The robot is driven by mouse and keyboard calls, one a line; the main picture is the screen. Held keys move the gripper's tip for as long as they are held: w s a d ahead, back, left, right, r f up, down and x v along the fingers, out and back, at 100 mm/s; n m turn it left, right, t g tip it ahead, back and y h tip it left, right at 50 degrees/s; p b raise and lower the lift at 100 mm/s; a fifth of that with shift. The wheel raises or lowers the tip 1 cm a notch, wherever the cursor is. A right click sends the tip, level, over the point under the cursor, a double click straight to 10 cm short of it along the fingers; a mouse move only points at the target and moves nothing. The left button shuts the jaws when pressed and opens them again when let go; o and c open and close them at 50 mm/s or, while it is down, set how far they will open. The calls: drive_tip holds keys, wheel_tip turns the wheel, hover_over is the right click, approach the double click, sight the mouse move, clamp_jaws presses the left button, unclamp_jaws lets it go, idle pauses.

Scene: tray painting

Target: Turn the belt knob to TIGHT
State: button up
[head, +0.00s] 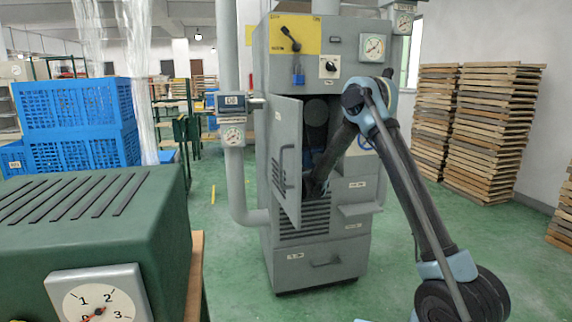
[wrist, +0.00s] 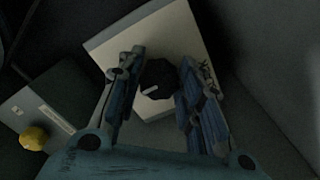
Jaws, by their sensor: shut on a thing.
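In the wrist view the belt knob (wrist: 158,77) is dark and round with a pale pointer mark, which points left and slightly down. It sits on a pale square plate (wrist: 122,42). My gripper (wrist: 161,62) has its two blue-grey fingers on either side of the knob, shut on it. Dark marks on the plate show beside the right finger, too small and dim to read. In the head view my arm reaches into the grey cabinet (head: 353,258) through its open door (head: 286,165). The knob is hidden there.
A yellow knob or button (wrist: 33,138) is beside the plate in the wrist view. A green slotted machine (head: 150,230) stands at the front left, with blue crates (head: 75,105) behind. Stacked wooden trays (head: 490,125) stand at the right. Green floor is clear around the cabinet.

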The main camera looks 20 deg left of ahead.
drive_tip(key=shift+f+m, duration=0.1)
drive_tip(key=shift+m, duration=0.3)
drive_tip(key=o, duration=1.1)
drive_tip(key=shift+c, duration=0.2)
drive_tip(key=shift+s, duration=0.1)
drive_tip(key=v, duration=1.1)
drive_tip(key=shift+s+d, duration=0.25)
drive_tip(key=shift+d, duration=0.05)
drive_tip(key=shift+d, duration=0.1)
